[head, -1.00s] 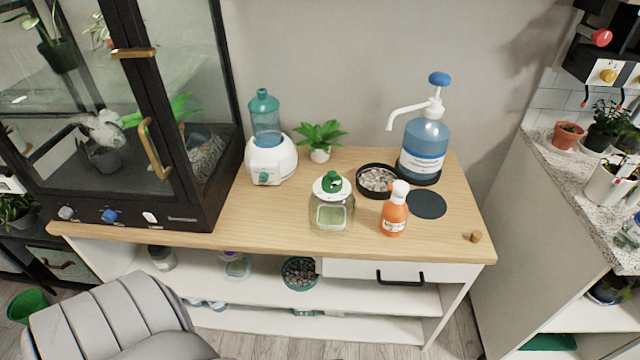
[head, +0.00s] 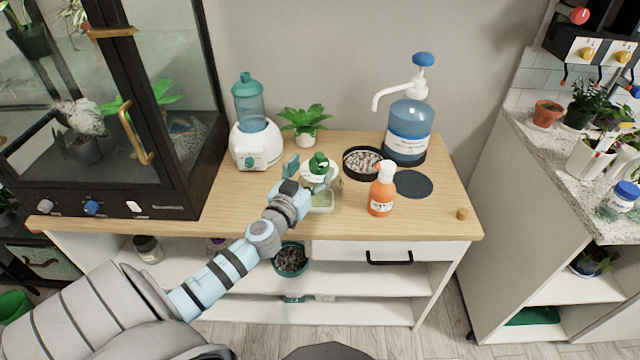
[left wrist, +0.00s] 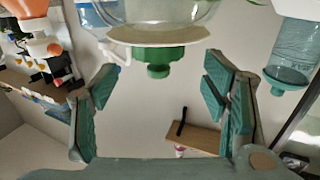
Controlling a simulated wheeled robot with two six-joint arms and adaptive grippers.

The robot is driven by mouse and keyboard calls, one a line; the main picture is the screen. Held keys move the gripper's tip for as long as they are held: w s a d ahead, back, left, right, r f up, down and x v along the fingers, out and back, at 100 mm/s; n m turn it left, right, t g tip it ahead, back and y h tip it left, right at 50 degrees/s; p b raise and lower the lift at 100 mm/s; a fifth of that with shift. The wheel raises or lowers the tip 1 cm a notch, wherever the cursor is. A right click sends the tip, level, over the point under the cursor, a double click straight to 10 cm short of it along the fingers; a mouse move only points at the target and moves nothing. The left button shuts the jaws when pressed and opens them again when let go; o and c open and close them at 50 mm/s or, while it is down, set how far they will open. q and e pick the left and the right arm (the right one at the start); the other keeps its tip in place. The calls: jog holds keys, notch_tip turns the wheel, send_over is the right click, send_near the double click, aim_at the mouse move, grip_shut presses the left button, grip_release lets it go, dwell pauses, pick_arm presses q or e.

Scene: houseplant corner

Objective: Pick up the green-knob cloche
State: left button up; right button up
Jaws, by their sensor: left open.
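The green-knob cloche, a clear glass body with a white lid (head: 318,176) and a green knob (head: 319,160), stands on the wooden counter. My left gripper (head: 309,178) is at the cloche from the front left, partly covering its left side. In the left wrist view the picture is turned over: the glass and pale lid (left wrist: 158,34) are at the top, and the green knob (left wrist: 158,60) points down. The open teal fingers of my left gripper (left wrist: 158,85) stand wide apart on either side of the knob's line, with nothing between them gripped. My right gripper is out of view.
An orange bottle (head: 382,190) stands close right of the cloche. Behind are a pebble dish (head: 347,164), a blue pump bottle (head: 408,130), a small plant (head: 304,122) and a white-and-teal device (head: 256,145). A glass cabinet (head: 165,120) rises at the left. The counter's front right is mostly clear.

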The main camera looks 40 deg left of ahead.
aim_at(319, 162)
pick_arm(q)
jog(key=x, duration=0.5)
jog(key=shift+d+f, duration=0.2)
jog(key=shift+r, duration=0.1)
grip_shut()
